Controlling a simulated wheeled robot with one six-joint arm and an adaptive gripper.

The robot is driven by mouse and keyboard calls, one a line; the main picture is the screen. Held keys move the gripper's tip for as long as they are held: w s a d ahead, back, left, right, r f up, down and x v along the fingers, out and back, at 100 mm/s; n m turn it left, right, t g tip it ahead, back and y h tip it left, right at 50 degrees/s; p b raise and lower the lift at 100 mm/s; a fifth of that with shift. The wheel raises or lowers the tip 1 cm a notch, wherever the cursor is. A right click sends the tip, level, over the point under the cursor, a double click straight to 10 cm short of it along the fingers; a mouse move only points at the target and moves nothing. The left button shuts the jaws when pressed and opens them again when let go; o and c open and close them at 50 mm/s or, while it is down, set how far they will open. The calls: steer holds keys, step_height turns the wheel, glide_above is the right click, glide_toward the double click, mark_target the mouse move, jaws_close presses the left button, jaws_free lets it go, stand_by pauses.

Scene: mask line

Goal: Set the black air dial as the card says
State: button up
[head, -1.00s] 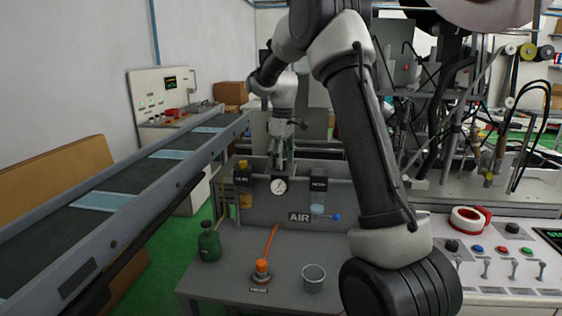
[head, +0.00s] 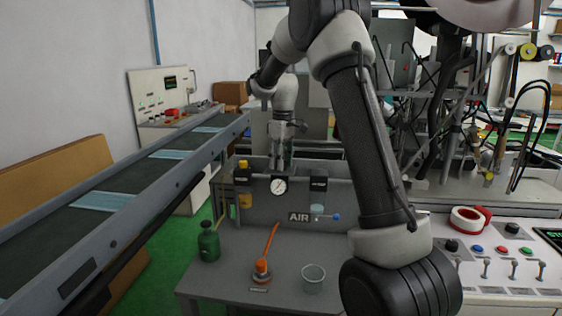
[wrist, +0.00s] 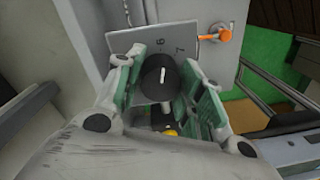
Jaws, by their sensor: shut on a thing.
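The black air dial (wrist: 160,78) shows in the wrist view as a round knob with a white pointer line. In the head view my gripper (head: 280,163) is at the back panel, just above the white gauge (head: 278,186). The dial is hidden there. I cannot make out the card.
An orange lever (wrist: 213,34) is right of the plate. A conveyor (head: 130,195) runs along the left. A control console (head: 500,250) is at right.

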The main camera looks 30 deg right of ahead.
steer(key=m, duration=0.3)
steer(key=shift+m, duration=2.2)
steer(key=o, duration=1)
steer(key=shift+r, duration=0.1)
step_height(320, 180, up, 12)
steer(key=shift+d, duration=0.3)
steer(key=shift+t, duration=0.3)
